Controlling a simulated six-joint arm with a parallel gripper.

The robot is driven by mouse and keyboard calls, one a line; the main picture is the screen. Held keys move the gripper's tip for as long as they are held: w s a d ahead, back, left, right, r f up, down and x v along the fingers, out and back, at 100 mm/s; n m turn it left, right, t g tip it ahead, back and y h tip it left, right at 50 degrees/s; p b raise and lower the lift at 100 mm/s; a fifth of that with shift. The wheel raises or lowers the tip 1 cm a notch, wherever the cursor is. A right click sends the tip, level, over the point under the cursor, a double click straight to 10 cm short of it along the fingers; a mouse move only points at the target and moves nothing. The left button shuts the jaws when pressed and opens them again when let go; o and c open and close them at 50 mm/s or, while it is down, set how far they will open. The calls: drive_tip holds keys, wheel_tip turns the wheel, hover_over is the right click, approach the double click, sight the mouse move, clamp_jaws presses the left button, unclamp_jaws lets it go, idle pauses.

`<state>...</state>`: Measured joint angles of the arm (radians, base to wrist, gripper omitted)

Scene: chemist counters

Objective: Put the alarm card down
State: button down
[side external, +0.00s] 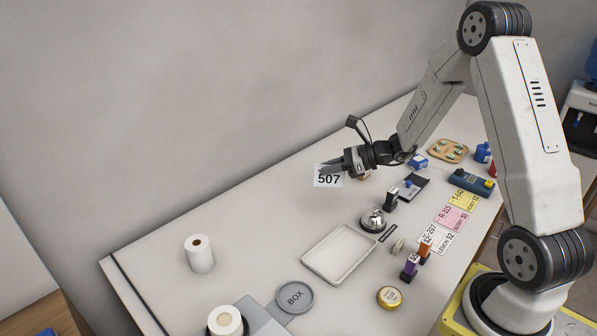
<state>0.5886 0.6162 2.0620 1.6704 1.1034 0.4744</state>
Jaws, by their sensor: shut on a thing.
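A white card marked "507" (328,181), the only card at the gripper, hangs from the fingertips of my gripper (332,167) in the side external view. My gripper is shut on the card's upper part and reaches left over the far side of the counter (245,262). The card's printed face is towards the camera. The card appears to be above the counter, but its exact height cannot be told from this one view.
A white tray (312,279), a service bell (372,221), stamps and printed cards (451,218) fill the counter's middle and right. The counter's back left is clear, beside the wall.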

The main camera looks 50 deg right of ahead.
drive_tip(key=s+d+m+t+h, duration=0.1)
drive_tip(key=d+m+t+h, duration=0.1)
drive_tip(key=d+m+h, duration=0.3)
drive_tip(key=shift+n+y, duration=0.8)
drive_tip(key=w+d+f, duration=0.1)
drive_tip(key=w+f, duration=0.1)
drive_tip(key=w, duration=0.2)
drive_tip(key=w+d+f, duration=0.2)
drive_tip(key=w+f, duration=0.1)
drive_tip(key=w+d+f, duration=0.1)
drive_tip(key=w+f, duration=0.2)
drive_tip(key=w, duration=0.1)
drive_tip(key=shift+w+d+f, duration=0.15)
drive_tip(key=shift+w+d, duration=0.05)
drive_tip(key=shift+w, duration=0.1)
drive_tip(key=shift+w+d+f, duration=0.15)
drive_tip(key=shift+w+f, duration=0.35)
drive_tip(key=shift+f, duration=0.1)
drive_tip(key=shift+f, duration=0.1)
drive_tip(key=shift+w+d+f, duration=0.1)
drive_tip(key=shift+w+f, duration=0.15)
drive_tip(key=shift+f, duration=1.5)
drive_tip(key=shift+f, duration=0.1)
